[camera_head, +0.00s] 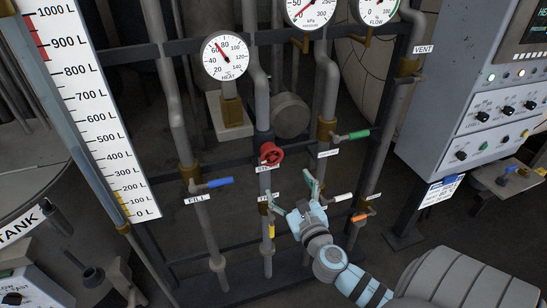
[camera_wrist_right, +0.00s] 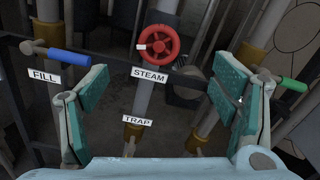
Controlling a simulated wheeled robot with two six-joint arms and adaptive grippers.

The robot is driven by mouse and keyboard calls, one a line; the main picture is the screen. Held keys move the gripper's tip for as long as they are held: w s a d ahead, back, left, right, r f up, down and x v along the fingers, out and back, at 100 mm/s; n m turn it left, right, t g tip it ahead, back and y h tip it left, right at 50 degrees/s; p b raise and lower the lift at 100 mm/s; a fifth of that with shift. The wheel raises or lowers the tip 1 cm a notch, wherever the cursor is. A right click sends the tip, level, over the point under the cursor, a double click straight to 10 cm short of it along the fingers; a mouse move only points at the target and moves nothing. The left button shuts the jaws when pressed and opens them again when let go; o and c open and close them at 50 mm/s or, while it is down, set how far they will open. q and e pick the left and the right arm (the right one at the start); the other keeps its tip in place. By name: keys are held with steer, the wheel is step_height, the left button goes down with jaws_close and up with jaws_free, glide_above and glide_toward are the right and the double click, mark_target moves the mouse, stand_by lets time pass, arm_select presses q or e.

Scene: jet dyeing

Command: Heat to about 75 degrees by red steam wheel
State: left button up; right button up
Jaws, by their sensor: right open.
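The red steam wheel (camera_head: 271,154) sits on a vertical pipe in the middle of the valve rack. In the right wrist view the wheel (camera_wrist_right: 164,46) is above the STEAM label (camera_wrist_right: 149,73), beyond the fingertips and between their lines. My right gripper (camera_head: 291,193) is open and empty, below and slightly right of the wheel, apart from it. Its two teal-padded fingers are spread wide in the wrist view (camera_wrist_right: 160,100). The round HEAT gauge (camera_head: 226,56) stands above the wheel; its needle points to the upper left, exact value too small to tell. My left gripper is out of view.
A blue FILL handle (camera_head: 212,184) is left of the wheel; a green handle (camera_head: 353,135) and a white handle (camera_head: 337,198) are right. The TRAP label (camera_wrist_right: 137,120) is below STEAM. A control cabinet (camera_head: 445,130) stands right, a tank level scale (camera_head: 85,110) left.

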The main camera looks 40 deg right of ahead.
glide_toward(273, 157)
steer(key=x, duration=0.4)
steer(key=shift+w+a, duration=0.1)
steer(key=shift+w, duration=0.05)
steer(key=x, duration=0.6)
steer(key=shift+w, duration=0.3)
steer(key=shift+s, duration=0.1)
steer(key=c, duration=1.2)
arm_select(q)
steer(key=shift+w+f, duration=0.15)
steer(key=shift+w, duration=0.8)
arm_select(e)
steer(key=shift+o, duration=0.2)
